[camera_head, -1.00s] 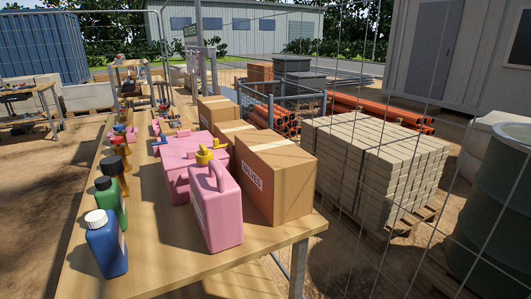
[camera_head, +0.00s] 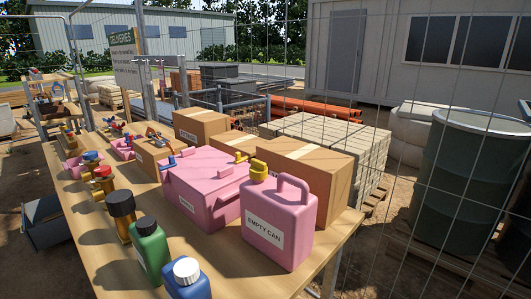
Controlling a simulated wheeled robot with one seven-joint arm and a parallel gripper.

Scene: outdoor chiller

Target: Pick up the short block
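I cannot make out a short block for certain in the head view. The long wooden table (camera_head: 225,255) fills the lower left and holds many items. A pink can labelled "EMPTY CAN" (camera_head: 277,222) stands at its near right end. A pink box (camera_head: 203,187) with blue latches sits behind it. A blue bottle with a white cap (camera_head: 187,280), a green bottle (camera_head: 150,252) and an amber bottle with a black cap (camera_head: 123,214) stand along the left edge. Small coloured items farther back are too small to identify. My gripper is not in view.
Cardboard boxes (camera_head: 318,178) stand along the table's right side. A wire fence (camera_head: 400,140) runs just beyond the table. Behind it are a pallet of pale blocks (camera_head: 340,138) and a dark green drum (camera_head: 468,185). Bare ground (camera_head: 22,200) lies left of the table.

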